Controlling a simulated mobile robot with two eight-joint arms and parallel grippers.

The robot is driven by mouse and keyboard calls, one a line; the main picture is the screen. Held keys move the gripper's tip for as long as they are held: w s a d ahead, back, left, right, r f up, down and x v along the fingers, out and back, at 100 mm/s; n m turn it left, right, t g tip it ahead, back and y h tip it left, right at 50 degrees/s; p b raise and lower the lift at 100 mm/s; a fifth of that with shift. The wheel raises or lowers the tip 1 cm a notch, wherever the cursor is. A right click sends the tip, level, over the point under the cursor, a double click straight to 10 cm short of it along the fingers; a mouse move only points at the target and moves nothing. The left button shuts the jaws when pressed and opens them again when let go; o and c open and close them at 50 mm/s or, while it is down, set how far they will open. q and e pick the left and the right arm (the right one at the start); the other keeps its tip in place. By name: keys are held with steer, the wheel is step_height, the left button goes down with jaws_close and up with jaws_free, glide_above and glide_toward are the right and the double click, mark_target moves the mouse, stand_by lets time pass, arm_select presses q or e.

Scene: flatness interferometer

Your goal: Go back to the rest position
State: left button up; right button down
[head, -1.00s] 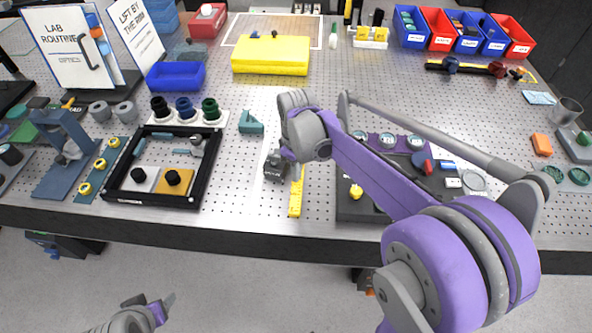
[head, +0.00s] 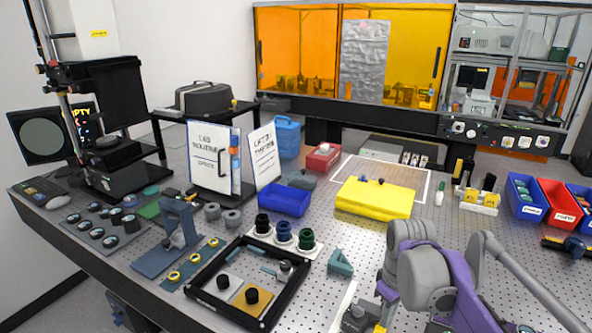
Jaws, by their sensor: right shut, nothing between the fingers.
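My right gripper (head: 382,294) is at the bottom right of the head view, low over the front of the perforated table (head: 335,225). My right arm still reaches out over the table from the right. The gripper is shut and empty, close beside a small dark block (head: 356,316). Its fingertips are mostly hidden behind its own wrist, so I cannot tell whether it touches the block. My left gripper is out of view.
A black frame (head: 229,309) and a white holder with dark knobs (head: 284,241) lie left of my right gripper. A yellow case (head: 374,198) lies behind, and a blue bin (head: 530,200) stands at right.

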steer(key=s+a+f+m+t, duration=0.2)
steer(key=s+f, duration=0.3)
steer(key=s, duration=0.2)
steer(key=s+a+f+m+t, duration=0.2)
steer(key=s+f, duration=0.3)
steer(key=s, duration=0.3)
steer(key=shift+a+f+m+t, duration=0.35)
steer(key=shift+m+t, duration=0.25)
steer(key=shift+m, duration=0.2)
